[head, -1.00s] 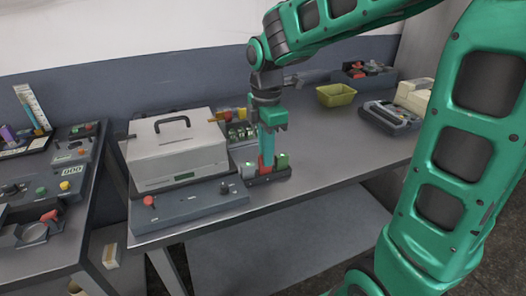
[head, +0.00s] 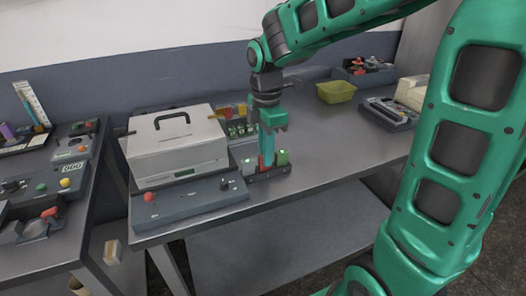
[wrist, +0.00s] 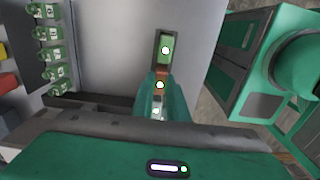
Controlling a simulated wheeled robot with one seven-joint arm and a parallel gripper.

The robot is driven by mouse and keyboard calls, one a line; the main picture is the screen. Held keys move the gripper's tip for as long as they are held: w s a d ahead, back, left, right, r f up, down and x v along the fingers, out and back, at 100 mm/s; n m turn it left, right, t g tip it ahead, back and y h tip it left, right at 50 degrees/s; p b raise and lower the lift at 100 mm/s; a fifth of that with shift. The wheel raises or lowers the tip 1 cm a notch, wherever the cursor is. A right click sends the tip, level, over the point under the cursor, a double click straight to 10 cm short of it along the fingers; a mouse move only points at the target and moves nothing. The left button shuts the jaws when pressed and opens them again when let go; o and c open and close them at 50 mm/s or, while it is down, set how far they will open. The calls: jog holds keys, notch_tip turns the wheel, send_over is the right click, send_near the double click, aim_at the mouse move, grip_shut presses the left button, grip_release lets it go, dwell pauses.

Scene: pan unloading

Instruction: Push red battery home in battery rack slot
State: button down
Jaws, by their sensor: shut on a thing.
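The red battery (head: 262,161) stands upright in the middle of the dark battery rack (head: 270,174) at the table's front edge. My gripper (head: 267,153) points straight down and is shut on the red battery, its teal fingers hiding much of it. In the wrist view the red battery's top (wrist: 160,78) shows between the fingers. A green battery (head: 282,157) stands in the rack to its right, and a pale-topped battery (head: 249,166) to its left. The red battery's lower end is hidden, so how deep it sits cannot be told.
A white case with a black handle (head: 176,145) and a grey control panel (head: 190,203) stand left of the rack. A yellow-green bin (head: 336,92) is farther back. The table right of the rack is clear.

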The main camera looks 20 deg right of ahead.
jog(key=c, duration=1.7)
grip_release()
jog(key=shift+o, duration=0.2)
notch_tip(320, 180, up, 11)
jog(key=shift+f, duration=0.2)
